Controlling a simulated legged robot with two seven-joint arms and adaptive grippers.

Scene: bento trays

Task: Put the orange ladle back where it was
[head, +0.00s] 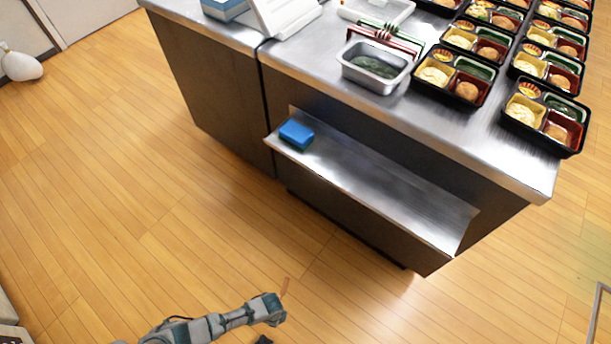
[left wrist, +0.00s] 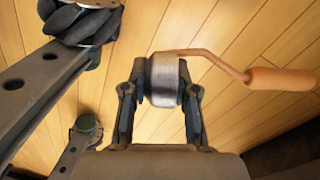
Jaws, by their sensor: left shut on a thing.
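The ladle shows in the left wrist view with a silver metal bowl (left wrist: 164,80), a thin bent copper-coloured neck and an orange handle (left wrist: 281,79). My left gripper (left wrist: 163,88) is shut on the bowl, with a finger on each side; the handle sticks out to the right. In the head view my left arm comes in at the bottom, and its end is low over the floor, well away from the counter. A small orange-brown sliver beside it may be the ladle handle (head: 286,286). My right gripper cannot be made out.
A steel counter (head: 300,62) holds a steel pan (head: 371,84) with dark green contents, a green and red rack (head: 385,38) and several bento trays (head: 541,144). A lower steel shelf (head: 390,192) carries a blue block (head: 296,134). The wooden floor before it is clear.

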